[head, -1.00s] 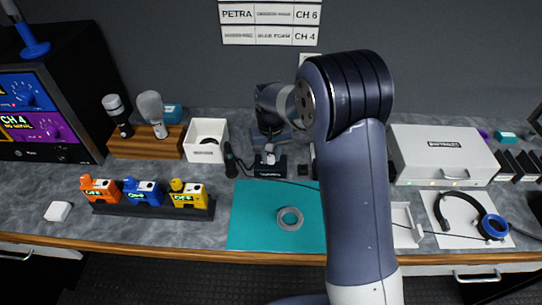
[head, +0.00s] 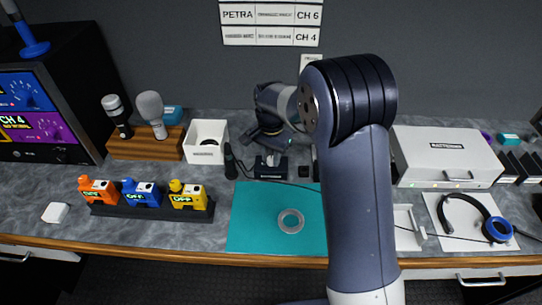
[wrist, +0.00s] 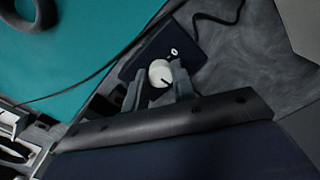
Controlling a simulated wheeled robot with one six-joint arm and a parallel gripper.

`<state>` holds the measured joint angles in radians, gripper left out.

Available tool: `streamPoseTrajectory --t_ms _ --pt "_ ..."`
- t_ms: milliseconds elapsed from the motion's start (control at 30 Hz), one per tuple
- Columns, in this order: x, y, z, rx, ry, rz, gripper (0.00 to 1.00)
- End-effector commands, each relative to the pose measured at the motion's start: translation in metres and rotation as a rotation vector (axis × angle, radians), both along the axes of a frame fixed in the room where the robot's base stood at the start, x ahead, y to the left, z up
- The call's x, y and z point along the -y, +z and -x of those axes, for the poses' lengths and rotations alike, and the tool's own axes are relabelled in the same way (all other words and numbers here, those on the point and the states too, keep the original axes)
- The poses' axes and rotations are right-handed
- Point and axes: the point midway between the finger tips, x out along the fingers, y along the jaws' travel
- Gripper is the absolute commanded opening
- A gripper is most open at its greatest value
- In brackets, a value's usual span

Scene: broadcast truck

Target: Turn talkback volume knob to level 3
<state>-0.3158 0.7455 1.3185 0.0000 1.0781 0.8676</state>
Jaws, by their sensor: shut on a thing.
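The talkback box is a small dark blue unit (head: 270,170) on the counter behind the teal mat. In the wrist view the box (wrist: 197,55) shows a white mark or light on its face. Its volume knob (wrist: 160,71) is round and white with a dark pointer line. My gripper (wrist: 162,82) is shut on the knob, one grey finger on each side of it. In the head view my gripper (head: 271,154) comes down onto the box from behind and largely hides the knob.
A teal mat (head: 250,220) with a grey ring (head: 290,221) lies in front. A white open box (head: 205,140) and a dark handheld device (head: 230,161) stand to the left. A cable runs from the box across the mat. A white case (head: 445,150) stands to the right.

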Motion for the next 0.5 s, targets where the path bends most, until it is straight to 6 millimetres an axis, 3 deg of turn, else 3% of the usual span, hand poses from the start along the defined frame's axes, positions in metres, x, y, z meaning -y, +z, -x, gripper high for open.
streamPoseTrajectory --t_ms 500 --pt "-0.0004 0.0009 -0.0007 0.003 -0.072 -0.001 0.02"
